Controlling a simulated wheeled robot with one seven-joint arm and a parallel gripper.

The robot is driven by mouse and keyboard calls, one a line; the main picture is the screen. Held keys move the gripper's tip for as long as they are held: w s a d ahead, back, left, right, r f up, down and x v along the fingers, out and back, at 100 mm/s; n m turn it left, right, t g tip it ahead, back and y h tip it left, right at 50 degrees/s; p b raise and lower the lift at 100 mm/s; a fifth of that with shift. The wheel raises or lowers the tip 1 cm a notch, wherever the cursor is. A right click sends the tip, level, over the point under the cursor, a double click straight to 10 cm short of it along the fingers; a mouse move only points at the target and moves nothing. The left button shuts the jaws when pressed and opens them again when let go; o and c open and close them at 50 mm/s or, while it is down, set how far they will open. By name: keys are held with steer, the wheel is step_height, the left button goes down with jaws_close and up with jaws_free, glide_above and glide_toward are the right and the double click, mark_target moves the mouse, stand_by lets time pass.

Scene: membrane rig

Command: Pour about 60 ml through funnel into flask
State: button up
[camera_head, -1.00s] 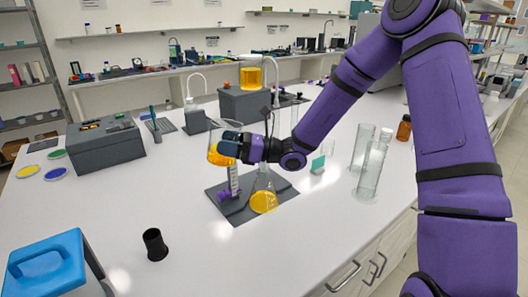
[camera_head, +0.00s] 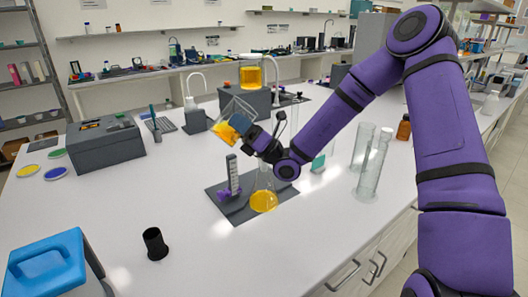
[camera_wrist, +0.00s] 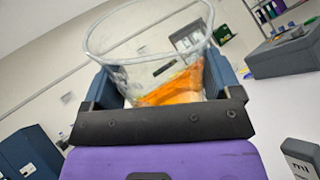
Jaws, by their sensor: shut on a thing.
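My gripper (camera_head: 240,122) is shut on a clear beaker (camera_head: 236,106) with orange liquid, held in the air above and left of the flask. The beaker is tilted, its liquid at the lower left. In the wrist view the beaker (camera_wrist: 145,48) sits between the dark blue fingers, orange liquid low inside. The conical flask (camera_head: 264,188) stands upright on a dark mat (camera_head: 222,206) with yellow-orange liquid in its bottom. My gripper and wrist cover the space above its neck; I cannot make out a funnel there.
A grey scale post (camera_head: 232,172) with a purple base stands left of the flask. Behind, a grey box (camera_head: 238,104) bears a vessel of orange liquid (camera_head: 250,77). Tall glass cylinders (camera_head: 372,168) stand right. A black cup (camera_head: 155,243) stands front left, with clear bench around it.

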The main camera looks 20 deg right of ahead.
steer(key=shift+f+m+t+h, duration=0.25)
steer(key=shift+m+t+h, duration=0.1)
steer(key=shift+m+t, duration=0.85)
steer(key=shift+f+m+t+h, duration=0.2)
steer(key=shift+m+t+h, duration=0.15)
steer(key=shift+m+t, duration=0.8)
steer(key=shift+w+d, duration=0.1)
steer(key=shift+d, duration=0.15)
steer(key=shift+d+t, duration=0.2)
steer(key=shift+t, duration=0.05)
steer(key=shift+r+m, duration=0.1)
steer(key=shift+m, duration=0.15)
steer(key=shift+r+m+t+h+p, duration=0.25)
steer(key=shift+m+t+h+p, duration=0.4)
steer(key=shift+m+t, duration=0.4)
stand_by(0.5)
